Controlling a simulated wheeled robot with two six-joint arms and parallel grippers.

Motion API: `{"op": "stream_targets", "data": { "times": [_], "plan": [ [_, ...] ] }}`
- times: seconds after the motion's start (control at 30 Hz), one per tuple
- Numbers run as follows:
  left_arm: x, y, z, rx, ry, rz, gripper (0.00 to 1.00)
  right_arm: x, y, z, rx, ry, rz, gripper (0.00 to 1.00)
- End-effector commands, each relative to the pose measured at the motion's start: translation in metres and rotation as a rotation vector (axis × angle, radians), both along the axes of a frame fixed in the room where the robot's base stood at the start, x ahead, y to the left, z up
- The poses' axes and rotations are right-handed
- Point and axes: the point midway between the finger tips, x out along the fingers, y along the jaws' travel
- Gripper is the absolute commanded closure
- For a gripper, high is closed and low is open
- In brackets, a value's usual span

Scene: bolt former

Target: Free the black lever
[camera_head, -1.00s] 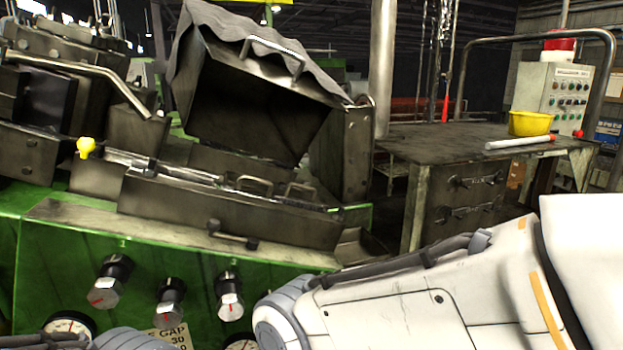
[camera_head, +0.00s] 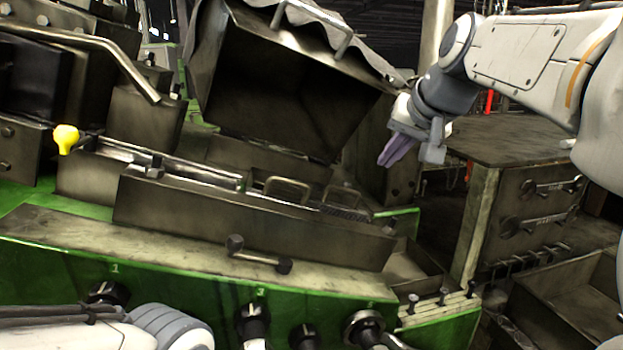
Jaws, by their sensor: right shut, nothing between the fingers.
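A short black lever (camera_head: 258,256) with a round knob at each end lies on the worn front ledge of the green machine, below the long metal trough. It slopes slightly down to the right, and I cannot tell how it is held. My right gripper (camera_head: 386,160) is shut and empty. It hangs in the air at the right of the open hood, up and to the right of the lever and apart from it. My left arm shows only at the bottom left edge, and its gripper is out of view.
An open metal hood (camera_head: 290,85) stands over the trough (camera_head: 245,218). A yellow-knobbed handle (camera_head: 66,139) sticks out at the left. Black control knobs (camera_head: 364,328) line the machine front. A workbench (camera_head: 530,140) with drawers stands at the right.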

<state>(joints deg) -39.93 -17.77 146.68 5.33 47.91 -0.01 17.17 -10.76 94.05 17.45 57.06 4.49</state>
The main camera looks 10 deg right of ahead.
Motion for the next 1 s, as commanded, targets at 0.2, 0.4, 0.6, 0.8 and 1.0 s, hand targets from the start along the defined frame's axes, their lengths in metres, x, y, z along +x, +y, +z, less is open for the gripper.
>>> {"op": "stream_targets", "data": {
  "times": [0.2,0.4,0.6,0.8,1.0],
  "plan": [
    [0.0,0.0,0.002,0.0,0.0,0.0,0.5,0.005,0.001,-0.006,0.001,0.004,0.001,1.0],
    [0.0,0.0,0.009,0.0,0.0,0.0,0.5,0.027,0.002,-0.03,0.002,0.008,0.001,1.0],
    [0.0,0.0,0.019,0.0,0.0,0.001,0.5,0.056,0.005,-0.062,0.001,0.009,0.002,1.0],
    [0.0,0.0,0.034,0.0,0.0,0.002,0.5,0.085,0.011,-0.078,0.0,0.006,0.003,1.0],
    [0.0,0.0,0.04,0.0,0.0,0.002,0.5,0.101,0.017,-0.085,0.0,0.003,0.001,1.0]
  ]
}}
